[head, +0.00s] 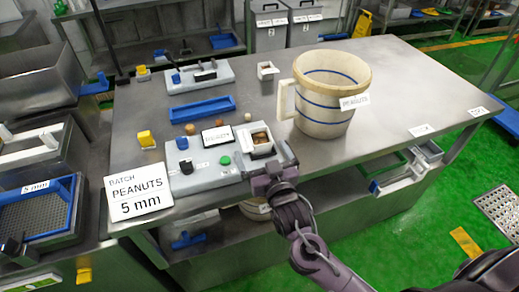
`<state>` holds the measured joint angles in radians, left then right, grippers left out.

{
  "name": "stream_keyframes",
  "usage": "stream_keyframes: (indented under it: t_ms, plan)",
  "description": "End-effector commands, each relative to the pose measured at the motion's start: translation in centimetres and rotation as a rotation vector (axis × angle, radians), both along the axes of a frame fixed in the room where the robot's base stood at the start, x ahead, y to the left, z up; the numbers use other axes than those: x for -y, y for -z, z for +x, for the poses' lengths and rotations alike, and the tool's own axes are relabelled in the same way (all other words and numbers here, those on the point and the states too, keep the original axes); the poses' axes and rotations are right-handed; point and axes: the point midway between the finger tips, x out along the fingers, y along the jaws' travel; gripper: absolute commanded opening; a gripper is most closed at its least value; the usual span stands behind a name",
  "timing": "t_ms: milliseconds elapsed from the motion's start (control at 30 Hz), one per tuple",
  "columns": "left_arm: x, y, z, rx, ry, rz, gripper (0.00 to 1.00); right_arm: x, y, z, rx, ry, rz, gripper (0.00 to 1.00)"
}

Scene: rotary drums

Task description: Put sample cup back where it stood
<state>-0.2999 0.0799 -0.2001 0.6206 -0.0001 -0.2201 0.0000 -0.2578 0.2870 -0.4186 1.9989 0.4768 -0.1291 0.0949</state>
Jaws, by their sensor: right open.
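A small pale square cup with brown contents (262,148), which looks like the sample cup, stands at the right end of the grey control box near the table's front edge. My right gripper (264,172) is just in front of this cup, open. I cannot tell whether its fingers touch the cup or stand around it, as the wrist hides part of the cup's lower front. My left gripper is out of view.
A large cream bucket with blue bands (325,120) labelled peanuts stands right of the cup. The control box (200,172) carries knobs and a small display.

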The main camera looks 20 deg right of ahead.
Motion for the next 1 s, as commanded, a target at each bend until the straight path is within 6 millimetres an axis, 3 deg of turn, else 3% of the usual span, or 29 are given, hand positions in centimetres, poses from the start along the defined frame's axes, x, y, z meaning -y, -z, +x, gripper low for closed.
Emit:
stream_keyframes:
  t_ms: [33,200,800,1000]
  plan:
    - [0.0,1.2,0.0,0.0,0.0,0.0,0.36,-0.1,0.2,0.2,0.008,-0.004,-0.009,1.0]
    - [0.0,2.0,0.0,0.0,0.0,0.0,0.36,0.1,-0.2,0.3,0.001,0.013,-0.002,1.0]
    - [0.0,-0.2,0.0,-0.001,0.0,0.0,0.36,0.5,0.0,7.3,-0.002,0.018,0.001,1.0]
    - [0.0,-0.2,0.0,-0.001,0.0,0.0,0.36,0.5,0.3,7.9,-0.004,0.017,0.002,1.0]
